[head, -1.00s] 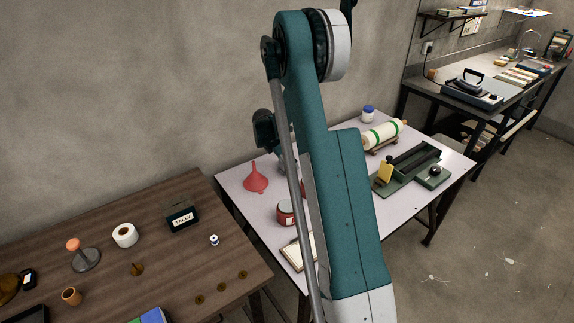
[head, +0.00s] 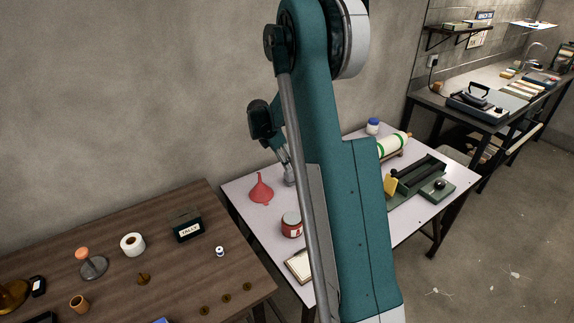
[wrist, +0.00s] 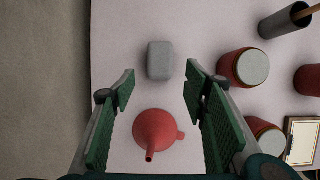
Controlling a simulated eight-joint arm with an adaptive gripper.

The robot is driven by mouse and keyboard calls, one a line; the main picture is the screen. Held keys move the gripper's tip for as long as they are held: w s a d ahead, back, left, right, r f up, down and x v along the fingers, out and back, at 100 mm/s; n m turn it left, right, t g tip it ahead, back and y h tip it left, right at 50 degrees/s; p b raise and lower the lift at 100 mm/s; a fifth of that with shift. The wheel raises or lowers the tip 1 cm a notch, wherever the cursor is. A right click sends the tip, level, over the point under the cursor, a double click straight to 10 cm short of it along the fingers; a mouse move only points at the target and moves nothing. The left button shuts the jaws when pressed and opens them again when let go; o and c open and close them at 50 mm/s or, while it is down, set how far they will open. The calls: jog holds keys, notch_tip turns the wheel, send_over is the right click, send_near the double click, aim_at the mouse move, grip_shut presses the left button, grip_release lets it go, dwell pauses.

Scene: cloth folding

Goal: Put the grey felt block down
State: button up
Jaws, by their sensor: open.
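The grey felt block (wrist: 160,60) stands on the pale table in the wrist view, near the table's left edge in that picture. My gripper (wrist: 160,80) is open, its green-padded fingers spread wide. The block lies just beyond the line between the fingertips, with clear gaps on both sides and no finger touching it. A red funnel (wrist: 155,132) shows below the block, between the fingers in the picture. In the head view, my arm covers part of the table, and I cannot clearly make out the block there.
The pale table (head: 240,205) also holds a red jar (head: 291,224), a framed pad (head: 299,265), a green fixture (head: 420,178) and a white-capped roll (head: 393,146). In the wrist view, red jars (wrist: 243,67) and a dark cup (wrist: 284,20) stand to the right.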

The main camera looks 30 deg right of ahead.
jog(key=shift+a+r, duration=0.15)
jog(key=shift+r, duration=0.2)
dwell(0.5)
jog(key=s+a+r+m+t+y, duration=0.3)
jog(key=s+a+r+m, duration=0.5)
jog(key=s+a+r, duration=1)
jog(key=s+a+r+m+t, duration=0.1)
jog(key=s+a+m+t, duration=0.1)
jog(key=s+a+m, duration=0.3)
jog(key=s+a+r+m+t+y, duration=0.1)
jog(key=s+a+m, duration=0.4)
jog(key=s+a, duration=0.7)
jog(key=shift+s+a+t+y, duration=0.35)
jog(key=shift+s+t, duration=0.25)
jog(key=shift+s, duration=2.5)
